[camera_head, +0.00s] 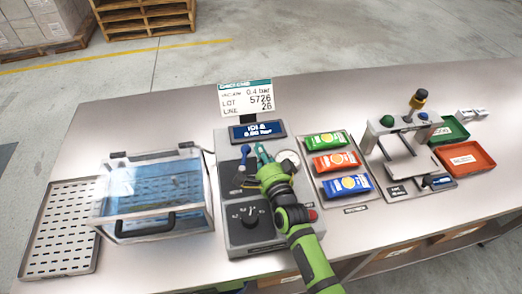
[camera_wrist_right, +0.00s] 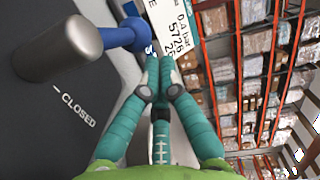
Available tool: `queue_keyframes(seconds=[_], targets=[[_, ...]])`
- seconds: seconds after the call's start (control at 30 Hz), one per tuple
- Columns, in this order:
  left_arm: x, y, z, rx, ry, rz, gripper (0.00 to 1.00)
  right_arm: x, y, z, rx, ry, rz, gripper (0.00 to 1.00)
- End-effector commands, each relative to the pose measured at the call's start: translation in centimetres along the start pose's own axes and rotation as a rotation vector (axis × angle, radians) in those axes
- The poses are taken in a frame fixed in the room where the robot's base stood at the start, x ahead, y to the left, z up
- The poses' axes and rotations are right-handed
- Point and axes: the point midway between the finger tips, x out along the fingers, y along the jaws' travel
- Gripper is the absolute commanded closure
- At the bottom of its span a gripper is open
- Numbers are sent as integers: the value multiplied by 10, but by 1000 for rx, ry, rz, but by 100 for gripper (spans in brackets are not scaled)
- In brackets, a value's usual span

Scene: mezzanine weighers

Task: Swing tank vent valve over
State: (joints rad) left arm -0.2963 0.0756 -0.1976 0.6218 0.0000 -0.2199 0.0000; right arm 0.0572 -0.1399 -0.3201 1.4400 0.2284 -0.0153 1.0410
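The vent valve on the grey console (camera_head: 228,206) has a lever with a blue grip (camera_head: 245,150). In the wrist view I see its silver hub (camera_wrist_right: 48,48), the blue grip (camera_wrist_right: 122,38) and a printed CLOSED mark (camera_wrist_right: 75,107) beside the hub. My right gripper (camera_head: 261,149) is just right of the lever in the head view; its teal fingers (camera_wrist_right: 156,62) come together at the tips with nothing seen between them. The tips are close beside the blue grip; I cannot tell whether they touch it. The clear tank (camera_head: 151,219) with bluish contents stands left. My left gripper is out of view.
A black knob (camera_head: 249,219) and a round gauge (camera_head: 289,160) share the console, with a display (camera_head: 257,131) and sign (camera_head: 246,97) behind. A perforated tray (camera_head: 37,272) lies far left. Coloured packets (camera_head: 334,162), a press (camera_head: 390,128) and a red bin (camera_head: 466,158) stand right.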

Motion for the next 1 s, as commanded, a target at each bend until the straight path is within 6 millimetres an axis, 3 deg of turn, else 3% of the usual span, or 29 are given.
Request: queue_keyframes(seconds=[0.43,1.0], targets=[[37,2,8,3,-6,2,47,15,1,9,-15,-209,-41,100],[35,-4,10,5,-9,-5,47,18,-3,14,-10,-212,-39,100]])
